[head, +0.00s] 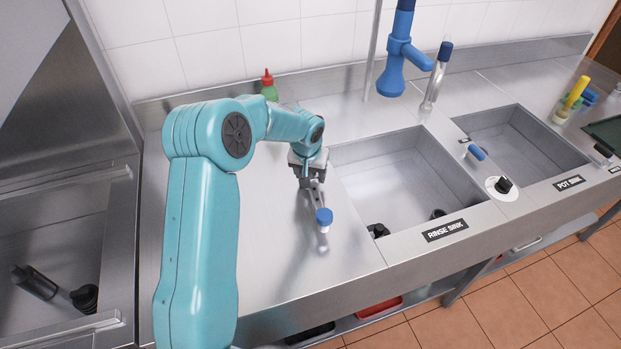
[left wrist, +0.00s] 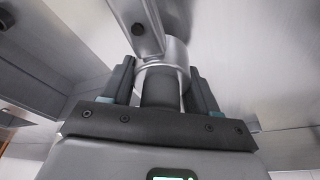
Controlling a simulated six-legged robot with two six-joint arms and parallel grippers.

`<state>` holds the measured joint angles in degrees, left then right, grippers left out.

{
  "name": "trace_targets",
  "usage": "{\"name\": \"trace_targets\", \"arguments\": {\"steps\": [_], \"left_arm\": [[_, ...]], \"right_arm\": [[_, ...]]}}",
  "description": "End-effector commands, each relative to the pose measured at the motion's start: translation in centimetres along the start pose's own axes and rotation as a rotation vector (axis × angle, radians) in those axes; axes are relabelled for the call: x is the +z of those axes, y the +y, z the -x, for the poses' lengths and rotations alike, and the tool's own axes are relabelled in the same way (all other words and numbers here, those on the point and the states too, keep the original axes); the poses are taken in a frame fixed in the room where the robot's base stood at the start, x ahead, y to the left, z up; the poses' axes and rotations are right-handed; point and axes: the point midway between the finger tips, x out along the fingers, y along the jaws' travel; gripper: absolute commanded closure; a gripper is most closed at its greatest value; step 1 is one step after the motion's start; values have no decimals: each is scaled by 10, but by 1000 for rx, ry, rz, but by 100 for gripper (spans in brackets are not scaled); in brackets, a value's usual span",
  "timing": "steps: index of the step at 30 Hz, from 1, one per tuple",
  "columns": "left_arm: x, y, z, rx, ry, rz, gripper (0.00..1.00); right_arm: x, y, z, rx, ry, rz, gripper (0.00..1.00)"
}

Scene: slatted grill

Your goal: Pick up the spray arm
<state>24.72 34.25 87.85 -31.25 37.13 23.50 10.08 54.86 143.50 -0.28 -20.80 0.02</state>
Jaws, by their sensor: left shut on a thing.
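The spray arm (head: 317,193) is a narrow metal bar that seems to end in a blue cap, just left of the rinse sink. My left gripper (head: 311,180) is above the steel counter and shut on the spray arm's hub. In the left wrist view, the spray arm (left wrist: 143,28) runs up from a round metal hub, with the two dark fingers of my left gripper (left wrist: 162,88) on either side of it. I cannot tell how far it is above the counter. My right gripper is not in view.
The counter (head: 265,235) is bare around the gripper. The rinse sink (head: 400,175) and pot sink (head: 520,140) lie to the right. A blue sprayer (head: 391,75) and a faucet (head: 436,75) stand behind.

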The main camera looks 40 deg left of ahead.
Motion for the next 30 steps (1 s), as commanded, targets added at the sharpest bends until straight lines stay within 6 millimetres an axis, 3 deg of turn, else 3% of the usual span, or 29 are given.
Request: {"name": "trace_targets", "arguments": {"steps": [12, 18, 24, 30], "left_arm": [[-30, 0, 101, 2, 9, 0, 86], [-41, 0, 142, 3, 7, 0, 86], [-47, 0, 165, 1, 4, -1, 86], [-48, 0, 173, 1, 2, -1, 86]], "right_arm": [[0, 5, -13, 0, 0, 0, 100], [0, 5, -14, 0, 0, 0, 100], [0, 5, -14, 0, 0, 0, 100], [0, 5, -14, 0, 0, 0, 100]]}}
